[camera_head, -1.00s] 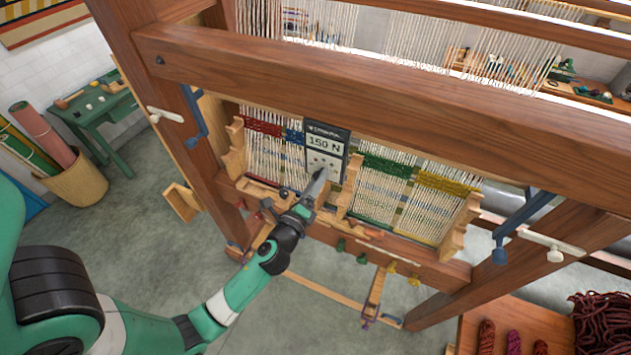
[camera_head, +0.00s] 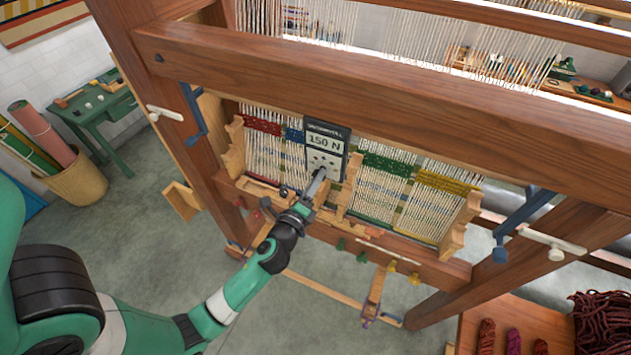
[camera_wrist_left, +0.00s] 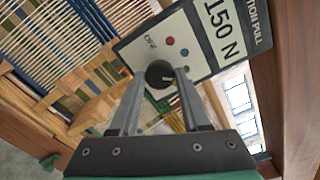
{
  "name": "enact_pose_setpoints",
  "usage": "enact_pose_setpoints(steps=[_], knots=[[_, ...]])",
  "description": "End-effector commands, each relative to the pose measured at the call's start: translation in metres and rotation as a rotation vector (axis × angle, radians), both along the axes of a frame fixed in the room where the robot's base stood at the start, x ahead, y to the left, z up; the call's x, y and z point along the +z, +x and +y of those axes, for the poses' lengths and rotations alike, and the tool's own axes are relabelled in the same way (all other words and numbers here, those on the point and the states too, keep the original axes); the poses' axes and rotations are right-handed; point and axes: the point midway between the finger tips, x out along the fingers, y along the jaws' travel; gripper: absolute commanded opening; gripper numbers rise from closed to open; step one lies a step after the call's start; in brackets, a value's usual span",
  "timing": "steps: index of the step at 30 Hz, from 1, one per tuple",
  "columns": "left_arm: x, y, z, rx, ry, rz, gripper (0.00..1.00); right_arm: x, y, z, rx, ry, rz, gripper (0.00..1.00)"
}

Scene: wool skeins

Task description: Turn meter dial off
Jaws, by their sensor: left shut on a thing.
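The meter (camera_head: 326,148) is a dark-edged box with a pale face, upright in front of the loom's threads. Its display reads 150 N. In the left wrist view the meter (camera_wrist_left: 190,40) shows an OFF mark at its left part and small coloured dots. Its dark round dial (camera_wrist_left: 159,71) sits low on the face, below the OFF mark. My left gripper (camera_head: 319,177) reaches up to the face from below. In the left wrist view its two fingers (camera_wrist_left: 158,82) are shut on the dial, one on each side. In the head view the fingers mostly hide the dial. My right gripper is in neither view.
The wooden loom beam (camera_head: 350,70) runs across above the meter. Red, blue, green and yellow woven bands (camera_head: 385,165) lie on the threads on both sides. Wooden brackets (camera_head: 236,150) stand out from the loom near my arm. Open floor is at the lower left.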

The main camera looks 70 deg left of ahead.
Motion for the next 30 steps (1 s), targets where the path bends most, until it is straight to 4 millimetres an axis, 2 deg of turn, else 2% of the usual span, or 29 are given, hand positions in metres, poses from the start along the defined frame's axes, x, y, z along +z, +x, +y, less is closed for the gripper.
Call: enact_pose_setpoints(steps=[8,30], knots=[[-0.001,0.000,0.000,-0.001,-0.131,-0.122,0.00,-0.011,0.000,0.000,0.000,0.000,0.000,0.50],[-0.002,0.000,0.000,-0.001,-0.649,-0.592,0.00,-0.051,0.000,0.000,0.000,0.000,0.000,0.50]])
